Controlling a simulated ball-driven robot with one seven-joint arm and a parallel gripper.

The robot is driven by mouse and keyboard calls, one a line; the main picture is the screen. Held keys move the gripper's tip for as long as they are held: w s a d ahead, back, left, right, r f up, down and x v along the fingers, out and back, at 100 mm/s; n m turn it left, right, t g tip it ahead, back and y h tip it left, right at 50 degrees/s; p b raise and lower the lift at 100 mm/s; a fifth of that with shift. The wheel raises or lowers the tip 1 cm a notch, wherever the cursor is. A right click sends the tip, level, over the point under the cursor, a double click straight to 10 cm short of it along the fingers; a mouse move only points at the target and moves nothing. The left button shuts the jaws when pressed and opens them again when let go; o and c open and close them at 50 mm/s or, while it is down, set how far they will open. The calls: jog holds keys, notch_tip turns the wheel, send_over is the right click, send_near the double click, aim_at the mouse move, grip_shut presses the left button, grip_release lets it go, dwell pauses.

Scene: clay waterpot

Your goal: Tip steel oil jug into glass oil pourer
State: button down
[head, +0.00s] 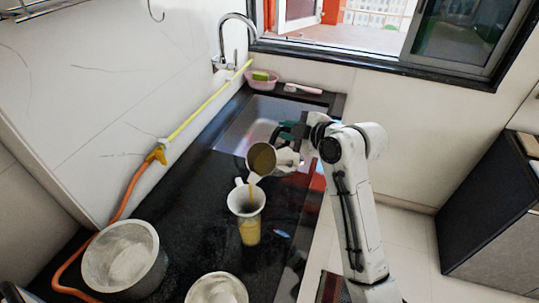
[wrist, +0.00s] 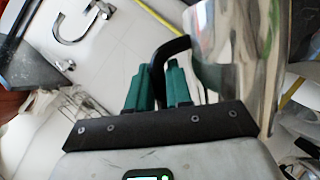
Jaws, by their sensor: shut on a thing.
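The steel oil jug (head: 283,158) is tilted above the glass oil pourer (head: 247,203), its mouth facing down and left. Yellow-brown oil shows in its mouth, and a thin stream runs from its lip into the pourer's wide opening. The pourer stands upright on the dark counter, with yellow oil visible in its lower part. My gripper (head: 287,131) is at the jug's far side. In the wrist view, its green fingers (wrist: 158,85) are shut on the jug's black handle (wrist: 172,50), with the shiny jug wall (wrist: 235,50) beside them at right.
A large metal pot (head: 124,258) stands at the counter's left front, and a pale bowl (head: 217,289) at the front edge of view. An orange hose (head: 131,193) runs along the wall. A sink (head: 262,118) and tap (head: 236,20) lie behind. Counter around the pourer is clear.

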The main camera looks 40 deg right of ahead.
jog(key=shift+s+a+r+n+t+h+b, duration=0.15)
jog(key=shift+a+r+n+t+h+b, duration=0.2)
jog(key=shift+a+r+n, duration=0.15)
dwell(3.1)
jog(key=shift+d+r, duration=0.1)
